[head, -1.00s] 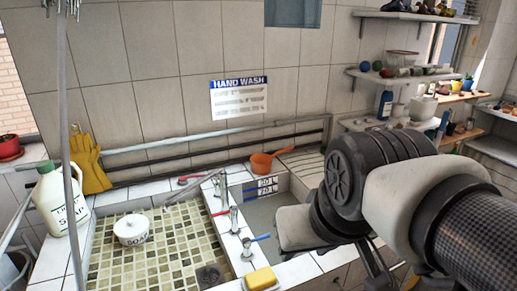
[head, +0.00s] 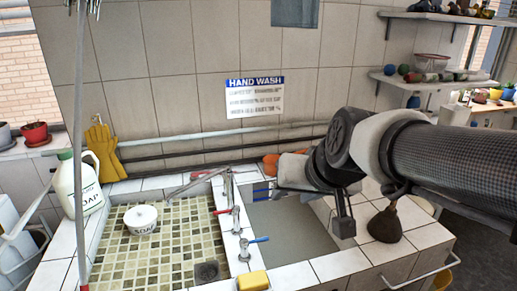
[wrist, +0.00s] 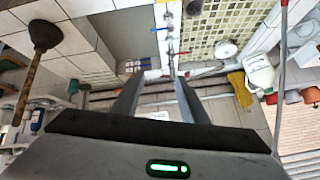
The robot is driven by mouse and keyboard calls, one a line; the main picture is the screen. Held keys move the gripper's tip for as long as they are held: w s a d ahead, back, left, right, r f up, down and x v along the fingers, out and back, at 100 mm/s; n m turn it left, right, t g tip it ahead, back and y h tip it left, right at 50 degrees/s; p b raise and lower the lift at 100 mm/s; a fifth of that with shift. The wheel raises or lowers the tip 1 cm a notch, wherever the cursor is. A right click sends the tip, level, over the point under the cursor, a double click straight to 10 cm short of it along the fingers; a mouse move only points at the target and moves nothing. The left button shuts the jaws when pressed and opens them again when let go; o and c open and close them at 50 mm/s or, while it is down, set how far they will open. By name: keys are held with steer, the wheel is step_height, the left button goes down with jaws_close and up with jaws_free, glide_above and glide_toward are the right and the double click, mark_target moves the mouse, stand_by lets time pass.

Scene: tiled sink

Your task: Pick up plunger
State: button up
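The plunger (head: 385,225) stands cup-down on the tiled counter right of the grey basin in the head view. Its dark brown rubber cup shows; my arm hides most of its handle. In the wrist view the plunger (wrist: 45,35) is at the upper left, with its wooden handle visible, well to the left of my fingers. My gripper (wrist: 160,78) is open, its two fingers apart with nothing held between them. In the head view my gripper is over the grey basin, left of the plunger and apart from it, partly hidden by my wrist.
The sink has a mosaic-tiled basin (head: 160,255) with a soap bowl (head: 140,219) and a plain grey basin (head: 290,240). Taps (head: 236,215) stand between them. A yellow sponge (head: 252,281) lies at the front edge. An orange pot (head: 270,163) is behind my gripper.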

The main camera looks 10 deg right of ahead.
steer(key=w+d+f+m+t+h+b, duration=0.1)
steer(key=w+d+f+m+h+b, duration=0.15)
steer(key=w+d, duration=0.6)
steer(key=w+d+f+m+t+h+b, duration=0.2)
steer(key=w+d+f+m+h, duration=0.1)
steer(key=w+d, duration=0.55)
steer(key=s+d+r+m+g+h+b, duration=0.15)
steer(key=d+m+h, duration=0.25)
steer(key=d+h, duration=1.15)
steer(key=w+d+y, duration=0.2)
steer(key=w+d, duration=0.2)
steer(key=d, duration=0.5)
steer(key=w+d+y, duration=0.3)
steer(key=w+d, duration=0.2)
steer(key=d, duration=0.5)
steer(key=shift+f, duration=0.2)
steer(key=shift+s, duration=0.1)
jaws_close()
